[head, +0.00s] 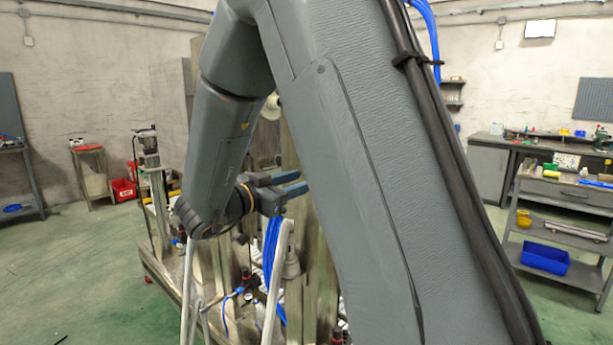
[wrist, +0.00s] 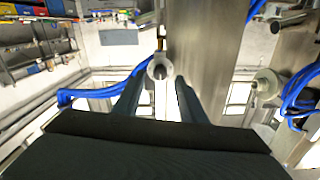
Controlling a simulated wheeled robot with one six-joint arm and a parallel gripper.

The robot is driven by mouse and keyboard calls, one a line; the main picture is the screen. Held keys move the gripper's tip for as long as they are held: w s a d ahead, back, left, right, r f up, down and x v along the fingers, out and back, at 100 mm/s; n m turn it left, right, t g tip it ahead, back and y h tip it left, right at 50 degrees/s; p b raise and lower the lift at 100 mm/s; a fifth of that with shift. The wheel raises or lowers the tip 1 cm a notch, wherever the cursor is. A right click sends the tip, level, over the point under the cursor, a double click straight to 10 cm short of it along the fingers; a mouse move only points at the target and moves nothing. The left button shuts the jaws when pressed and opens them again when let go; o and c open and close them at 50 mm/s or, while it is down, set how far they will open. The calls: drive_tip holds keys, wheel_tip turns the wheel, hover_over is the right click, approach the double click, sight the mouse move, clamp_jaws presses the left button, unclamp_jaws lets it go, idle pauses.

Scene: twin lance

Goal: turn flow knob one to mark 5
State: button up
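My gripper (head: 302,181) is in front of the metal machine (head: 320,235) in the head view, with its fingers apart. In the wrist view my gripper (wrist: 159,82) is open, one finger on each side, with nothing clearly held. A small pale round knob-like part (wrist: 160,67) shows just beyond and between the fingertips; I cannot tell whether they touch it. A second pale round part (wrist: 267,82) is to the right, apart from the fingers. I cannot tell which is flow knob one. No scale marks are readable, and my arm hides part of the machine in the head view.
Blue hoses (wrist: 85,95) run left of the fingers, and more blue hoses (wrist: 298,95) hang at the right. A metal post (wrist: 205,45) stands close behind the knob-like part. A grey shelf cart (head: 560,205) with a blue bin (head: 545,259) stands at the right.

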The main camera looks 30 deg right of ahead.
drive_tip(key=shift+x, duration=1.45)
clamp_jaws()
drive_tip(key=shift+f+m, duration=0.1)
drive_tip(key=shift+m, duration=0.2)
drive_tip(key=m+b, duration=1.8)
drive_tip(key=b, duration=0.3)
drive_tip(key=shift+m, duration=0.3)
drive_tip(key=shift+m+b, duration=0.3)
drive_tip(key=shift+b, duration=0.05)
